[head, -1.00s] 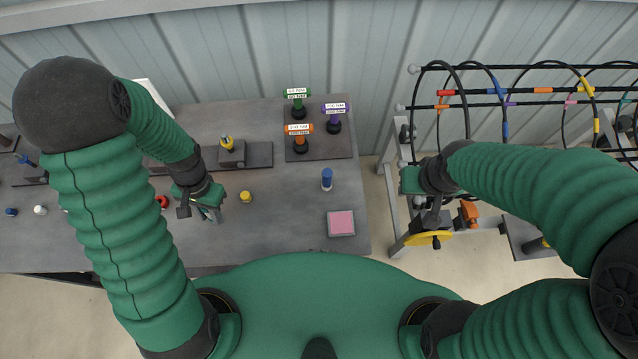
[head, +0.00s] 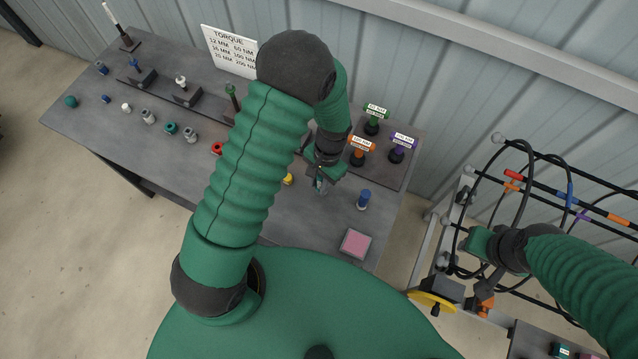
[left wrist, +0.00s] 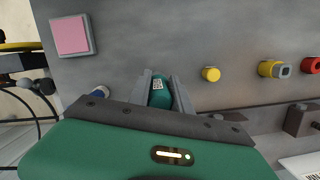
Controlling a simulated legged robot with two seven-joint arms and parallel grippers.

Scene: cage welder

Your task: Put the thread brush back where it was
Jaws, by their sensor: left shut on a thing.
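My left gripper (head: 320,186) is over the right part of the grey workbench (head: 130,165), between a yellow piece (head: 288,180) and a blue cylinder (head: 363,200). In the left wrist view, its fingers (left wrist: 158,90) are shut on a teal cylinder (left wrist: 160,99) with a small pale label. I cannot tell whether this is the thread brush, as its lower part is hidden. Whether it touches the bench is unclear. My right gripper (head: 485,283) hangs near the wire cage at the right; its jaw opening is too small to tell.
A pink square pad (head: 356,243) lies near the bench's front right corner. A dark plate with green, purple (head: 399,150) and orange (head: 360,151) tagged tools stands at the back right. Several small pieces line the left. The cage frame (head: 436,235) stands to the right.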

